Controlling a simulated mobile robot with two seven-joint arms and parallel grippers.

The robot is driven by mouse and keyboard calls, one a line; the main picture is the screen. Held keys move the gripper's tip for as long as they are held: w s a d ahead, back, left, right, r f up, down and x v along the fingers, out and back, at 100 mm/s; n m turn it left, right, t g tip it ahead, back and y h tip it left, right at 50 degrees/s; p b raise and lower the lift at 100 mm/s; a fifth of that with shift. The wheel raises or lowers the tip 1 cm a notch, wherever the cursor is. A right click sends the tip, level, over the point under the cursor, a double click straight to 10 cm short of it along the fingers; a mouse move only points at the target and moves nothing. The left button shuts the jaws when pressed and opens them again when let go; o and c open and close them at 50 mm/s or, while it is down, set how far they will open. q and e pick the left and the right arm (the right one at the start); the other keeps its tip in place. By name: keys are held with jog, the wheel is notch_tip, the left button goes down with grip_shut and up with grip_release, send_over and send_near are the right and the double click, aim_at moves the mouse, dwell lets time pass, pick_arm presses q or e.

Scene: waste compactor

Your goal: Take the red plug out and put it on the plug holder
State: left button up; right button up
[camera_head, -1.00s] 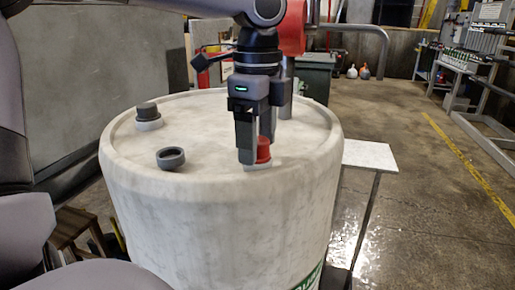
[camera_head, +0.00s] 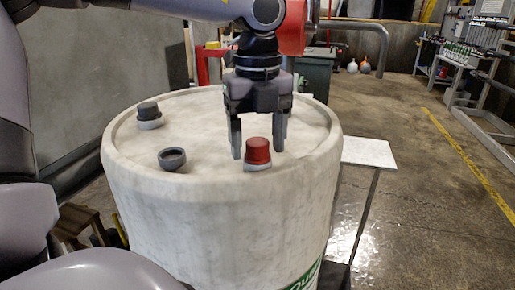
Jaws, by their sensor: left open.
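The red plug (camera_head: 258,150) sits upright in a light grey collar on top of a large pale drum (camera_head: 215,215), near the drum's front right rim. My left gripper (camera_head: 258,152) points down over the drum with its two fingers spread, one to the left and one to the right of the red plug. The fingers look just behind the plug; I cannot tell whether they touch it. An empty dark ring (camera_head: 171,159), perhaps the plug holder, stands on the drum top to the left. My right gripper is not in view.
A black plug (camera_head: 148,115) in a grey collar stands at the drum's back left. A small white table (camera_head: 368,152) stands right of the drum. A grey wall panel (camera_head: 105,70) is at the left.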

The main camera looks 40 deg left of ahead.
pick_arm(q)
jog(key=m, duration=0.4)
jog(key=shift+m+p, duration=0.3)
jog(key=shift+p, duration=0.1)
jog(key=shift+m, duration=1.1)
jog(key=c, duration=1.2)
jog(key=shift+f+n+b, duration=0.2)
jog(key=shift+n+b, duration=0.5)
jog(key=shift+n, duration=0.5)
jog(key=shift+r+n+b, duration=0.1)
jog(key=shift+n+b, duration=0.3)
jog(key=shift+n, duration=0.7)
jog(key=shift+r+n, duration=0.1)
jog(key=shift+n, duration=0.2)
